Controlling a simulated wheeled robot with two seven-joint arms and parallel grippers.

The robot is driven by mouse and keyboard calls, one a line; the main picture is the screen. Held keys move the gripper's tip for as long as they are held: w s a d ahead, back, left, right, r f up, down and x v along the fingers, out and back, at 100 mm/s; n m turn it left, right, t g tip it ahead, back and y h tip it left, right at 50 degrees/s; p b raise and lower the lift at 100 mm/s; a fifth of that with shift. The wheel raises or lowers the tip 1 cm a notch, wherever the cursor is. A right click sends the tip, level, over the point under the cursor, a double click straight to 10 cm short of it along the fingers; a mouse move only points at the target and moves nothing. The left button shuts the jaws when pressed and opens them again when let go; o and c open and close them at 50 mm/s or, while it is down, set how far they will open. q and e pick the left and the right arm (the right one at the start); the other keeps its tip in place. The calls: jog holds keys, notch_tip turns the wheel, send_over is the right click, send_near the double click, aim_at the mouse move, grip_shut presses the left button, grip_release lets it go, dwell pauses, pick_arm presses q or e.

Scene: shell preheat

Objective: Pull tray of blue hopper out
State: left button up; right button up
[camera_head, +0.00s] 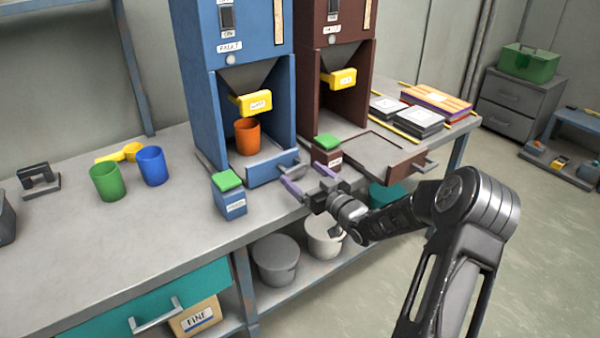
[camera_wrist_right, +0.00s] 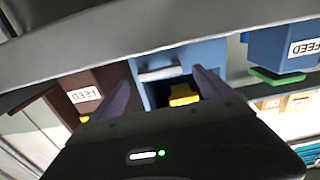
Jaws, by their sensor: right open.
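The blue hopper (camera_head: 195,90) stands on the bench, with its yellow spout (camera_head: 252,102) above an orange cup (camera_head: 247,136) inside its bay. The blue tray front (camera_head: 268,170) sits low at the bay's opening, with a grey handle (camera_head: 290,158). My right gripper (camera_head: 306,177) is open and empty in front of the tray, close to its handle. In the right wrist view the handle (camera_wrist_right: 160,73) shows between the spread fingers of my gripper (camera_wrist_right: 164,85), with no clear contact. My left gripper is not in view.
A blue box (camera_head: 231,205) with a green lid stands left of my gripper; a brown box (camera_head: 327,156) stands behind it. The brown hopper's tray (camera_head: 405,168) sticks out at right. Green (camera_head: 107,182) and blue (camera_head: 152,166) cups stand at left.

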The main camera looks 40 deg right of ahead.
jog(key=shift+w, duration=1.05)
jog(key=shift+c, duration=0.2)
grip_shut()
